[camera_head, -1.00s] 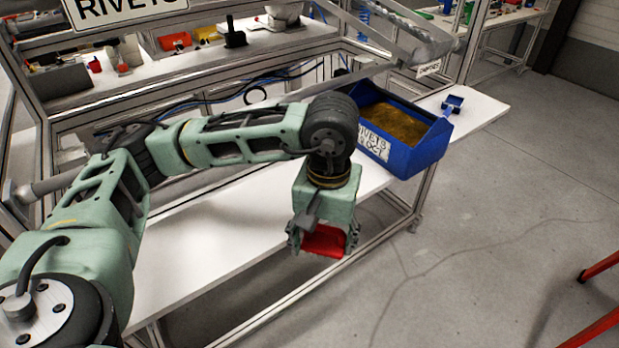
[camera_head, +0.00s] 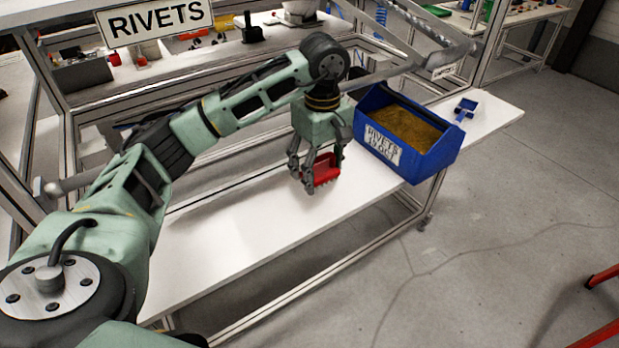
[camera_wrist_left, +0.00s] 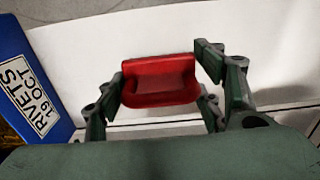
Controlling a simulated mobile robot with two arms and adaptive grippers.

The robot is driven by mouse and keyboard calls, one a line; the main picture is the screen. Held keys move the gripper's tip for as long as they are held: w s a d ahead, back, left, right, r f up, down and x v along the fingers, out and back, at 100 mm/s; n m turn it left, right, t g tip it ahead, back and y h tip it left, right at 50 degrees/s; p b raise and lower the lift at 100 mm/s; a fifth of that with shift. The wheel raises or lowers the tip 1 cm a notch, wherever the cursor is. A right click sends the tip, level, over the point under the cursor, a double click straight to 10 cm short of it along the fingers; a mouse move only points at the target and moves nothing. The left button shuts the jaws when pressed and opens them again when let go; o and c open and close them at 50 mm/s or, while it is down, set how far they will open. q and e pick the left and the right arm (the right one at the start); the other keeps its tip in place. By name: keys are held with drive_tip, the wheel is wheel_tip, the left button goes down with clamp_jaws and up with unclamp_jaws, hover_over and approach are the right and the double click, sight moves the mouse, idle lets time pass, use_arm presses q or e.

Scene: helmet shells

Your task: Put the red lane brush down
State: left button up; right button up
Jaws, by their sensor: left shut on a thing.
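The red lane brush (camera_head: 325,170) is between the fingers of my left gripper (camera_head: 316,177), which is shut on it. They are over the white bench top (camera_head: 240,225), left of the blue bin. In the left wrist view the brush (camera_wrist_left: 158,80) shows as a red block with a finger on each side, and white bench top (camera_wrist_left: 100,50) lies behind it. I cannot tell whether the brush touches the surface. My right gripper is not in view.
A blue bin (camera_head: 442,152) labelled RIVETS 19 OCT, with brown contents, stands to the right of the gripper. A small blue scoop-like piece (camera_head: 466,108) lies beyond it. The bench top left of the gripper is clear. A metal frame stands behind.

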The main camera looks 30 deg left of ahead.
use_arm(q)
drive_tip(key=a, duration=0.1)
drive_tip(key=a+f, duration=0.1)
drive_tip(key=shift+a+f+p, duration=0.3)
wheel_tip(320, 180, down, 3)
drive_tip(key=shift+f+p, duration=0.15)
drive_tip(key=shift+p, duration=0.55)
drive_tip(key=shift+f, duration=0.3)
drive_tip(key=shift+f, duration=0.2)
drive_tip(key=o, duration=1.3)
drive_tip(key=shift+o, duration=0.2)
drive_tip(key=shift+r, duration=0.1)
